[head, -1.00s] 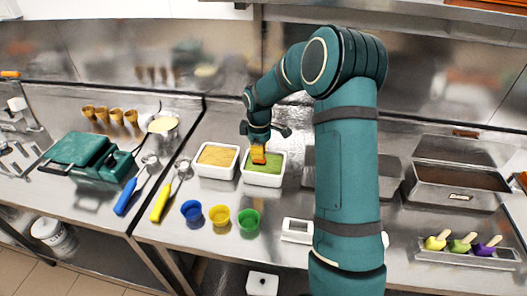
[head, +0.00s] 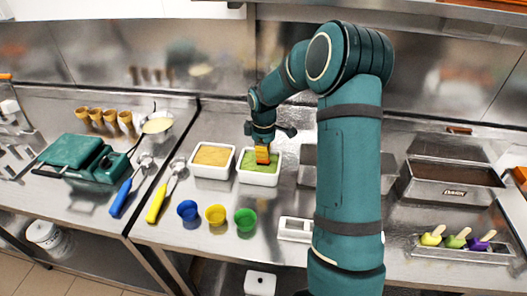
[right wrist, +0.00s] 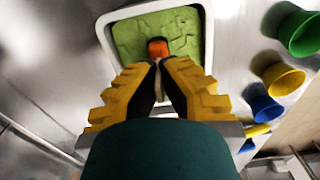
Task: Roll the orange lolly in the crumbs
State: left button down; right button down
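My right gripper (head: 262,152) is over a white tray of green crumbs (head: 272,163) in the head view. In the right wrist view its yellow-padded fingers (right wrist: 158,84) are shut on the pale stick of the orange lolly (right wrist: 157,47). The lolly's orange end is over the green crumbs (right wrist: 183,40), low and near the tray's near edge; whether it touches them I cannot tell. In the head view the lolly is hard to separate from the orange-yellow fingers. My left gripper is not in view.
A white tray with tan contents (head: 213,155) stands just left. Blue (head: 187,210), yellow (head: 215,214) and green (head: 245,219) cups stand in front. A rack of lollies (head: 460,250) and a steel tub (head: 453,190) are at the right.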

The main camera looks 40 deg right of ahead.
jog(key=shift+w+a, duration=0.35)
jog(key=shift+w, duration=0.15)
jog(key=shift+r+p, duration=2.1)
jog(key=shift+r, duration=0.85)
notch_tip(320, 180, up, 5)
jog(key=p, duration=0.3)
jog(key=shift+s, duration=0.1)
